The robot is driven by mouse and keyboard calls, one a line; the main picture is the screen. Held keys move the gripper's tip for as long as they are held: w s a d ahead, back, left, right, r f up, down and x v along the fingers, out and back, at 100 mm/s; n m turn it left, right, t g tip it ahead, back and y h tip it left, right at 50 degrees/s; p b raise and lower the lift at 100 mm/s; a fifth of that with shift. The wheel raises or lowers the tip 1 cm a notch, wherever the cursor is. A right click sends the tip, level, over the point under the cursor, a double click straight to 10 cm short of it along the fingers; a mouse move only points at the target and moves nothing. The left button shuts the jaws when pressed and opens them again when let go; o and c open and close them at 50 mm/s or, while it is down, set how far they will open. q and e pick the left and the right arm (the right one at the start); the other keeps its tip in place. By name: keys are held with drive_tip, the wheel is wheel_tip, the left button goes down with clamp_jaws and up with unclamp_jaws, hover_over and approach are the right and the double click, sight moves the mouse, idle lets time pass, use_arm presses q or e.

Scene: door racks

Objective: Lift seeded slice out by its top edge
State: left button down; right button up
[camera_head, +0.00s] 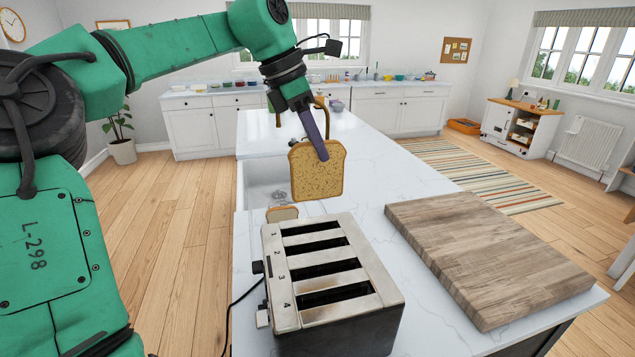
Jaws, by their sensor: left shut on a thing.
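The seeded slice (311,178), a tan bread slice with dark specks and a brown crust, hangs upright in the air above the far end of the toaster. My left gripper (322,152) comes down from above and is shut on the slice at its top edge. One finger lies across the front of the slice; the other finger is mostly hidden behind it. The silver toaster (290,318) stands on the counter with several long slots that look dark and empty. My right gripper is out of view.
Another bread piece (282,213) shows partly behind the toaster's far left corner. A thick wooden board (485,255) lies on the white marble counter (395,182) to the right of the toaster, bare on top. A sink (262,176) is set in the counter behind.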

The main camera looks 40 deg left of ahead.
use_arm(q)
wheel_tip(320, 180, up, 4)
drive_tip(key=p, duration=0.3)
wheel_tip(320, 180, up, 4)
drive_tip(key=p, duration=0.5)
drive_tip(key=shift+r, duration=0.1)
wheel_tip(320, 180, up, 2)
drive_tip(key=shift+r+p, duration=0.1)
drive_tip(key=shift+p, duration=0.55)
